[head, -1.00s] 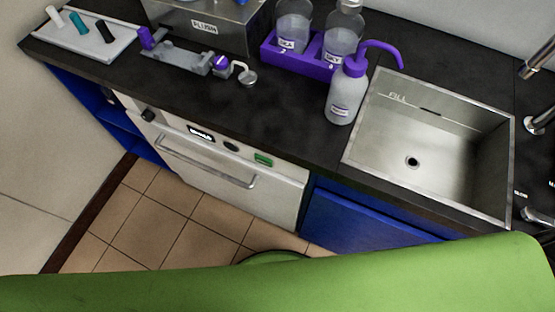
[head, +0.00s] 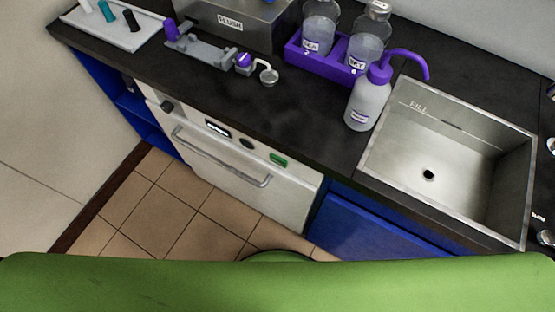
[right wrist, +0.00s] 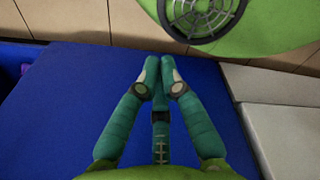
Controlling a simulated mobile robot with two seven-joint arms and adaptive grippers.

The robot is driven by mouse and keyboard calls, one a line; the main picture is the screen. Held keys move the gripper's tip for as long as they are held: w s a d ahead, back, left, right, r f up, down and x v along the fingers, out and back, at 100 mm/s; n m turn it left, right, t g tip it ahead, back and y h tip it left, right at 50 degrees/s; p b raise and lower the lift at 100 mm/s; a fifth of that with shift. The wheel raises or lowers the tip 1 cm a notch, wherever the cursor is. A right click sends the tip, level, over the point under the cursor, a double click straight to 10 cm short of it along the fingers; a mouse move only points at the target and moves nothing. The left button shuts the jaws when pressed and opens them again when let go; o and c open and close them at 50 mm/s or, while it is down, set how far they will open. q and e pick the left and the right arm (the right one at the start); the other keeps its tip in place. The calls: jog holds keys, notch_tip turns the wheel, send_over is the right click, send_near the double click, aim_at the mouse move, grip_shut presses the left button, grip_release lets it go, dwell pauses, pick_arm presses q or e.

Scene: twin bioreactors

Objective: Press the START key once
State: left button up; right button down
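A green key (head: 279,160) sits on the front panel of the white under-counter appliance (head: 245,185), right of a dark round knob (head: 246,143) and a small lit display (head: 217,128). Any lettering on the green key is too small to read, so I cannot confirm that it is START. My right gripper (right wrist: 160,66) shows only in the right wrist view. Its teal fingers are together at the tips with nothing between them, in front of a blue panel. The green key does not show in that view. My left gripper is in neither current view.
The black counter (head: 300,112) carries a purple rack (head: 338,70) with bottles, a wash bottle (head: 368,100), a FLUSH box (head: 240,24) and a white tray (head: 115,32). A steel sink (head: 450,165) is at right. The tiled floor (head: 180,210) before the appliance is clear.

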jog(key=shift+w+a, duration=0.35)
jog(key=shift+a, duration=0.3)
jog(key=shift+s+d, duration=0.25)
jog(key=shift+d, duration=0.2)
